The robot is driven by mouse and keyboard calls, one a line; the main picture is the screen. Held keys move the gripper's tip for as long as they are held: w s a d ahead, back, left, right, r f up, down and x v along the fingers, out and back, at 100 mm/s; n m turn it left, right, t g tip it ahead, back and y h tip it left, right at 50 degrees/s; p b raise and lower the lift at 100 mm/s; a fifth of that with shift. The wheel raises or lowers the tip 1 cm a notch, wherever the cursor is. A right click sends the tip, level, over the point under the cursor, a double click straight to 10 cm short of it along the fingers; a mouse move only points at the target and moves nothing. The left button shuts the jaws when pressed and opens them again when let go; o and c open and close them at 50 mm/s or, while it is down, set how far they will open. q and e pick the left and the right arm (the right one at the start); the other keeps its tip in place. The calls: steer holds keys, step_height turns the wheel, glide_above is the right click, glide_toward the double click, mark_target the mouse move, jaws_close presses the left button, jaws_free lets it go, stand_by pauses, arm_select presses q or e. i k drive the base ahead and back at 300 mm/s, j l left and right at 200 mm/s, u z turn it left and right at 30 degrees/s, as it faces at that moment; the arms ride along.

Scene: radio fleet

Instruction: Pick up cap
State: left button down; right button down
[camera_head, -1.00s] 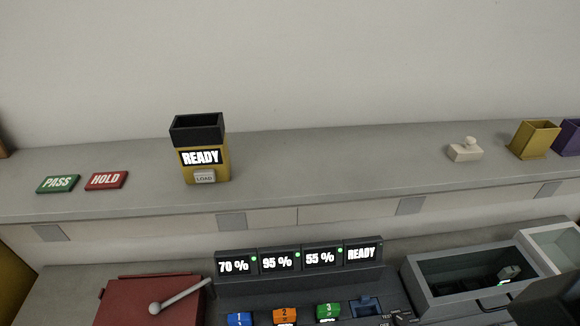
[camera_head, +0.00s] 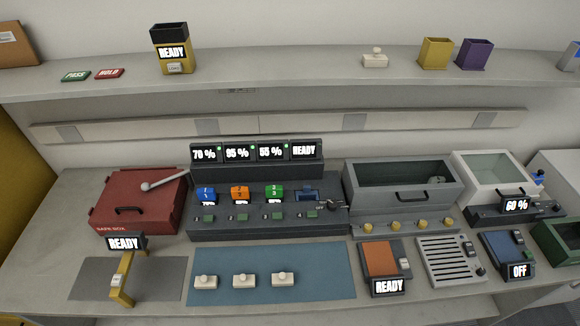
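Several small off-white pieces with a round knob on top look like caps. One cap (camera_head: 375,59) sits on the upper shelf. A left cap (camera_head: 206,282), a middle cap (camera_head: 244,281) and a right cap (camera_head: 283,279) stand in a row on the blue mat (camera_head: 316,256) at the front of the bench. I cannot tell which cap the task means. Neither of my grippers is in view.
A charger with radios (camera_head: 268,216) stands behind the mat. A red safe box (camera_head: 138,207) is at left, beside a yellow stand (camera_head: 123,279) on a grey mat. A grey bin (camera_head: 404,187) and several testers fill the right.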

mark_target(282, 279)
steer(key=i+j+z, duration=0.45)
steer(key=j, duration=0.3)
steer(key=i+j+z, duration=0.2)
steer(key=j, duration=0.2)
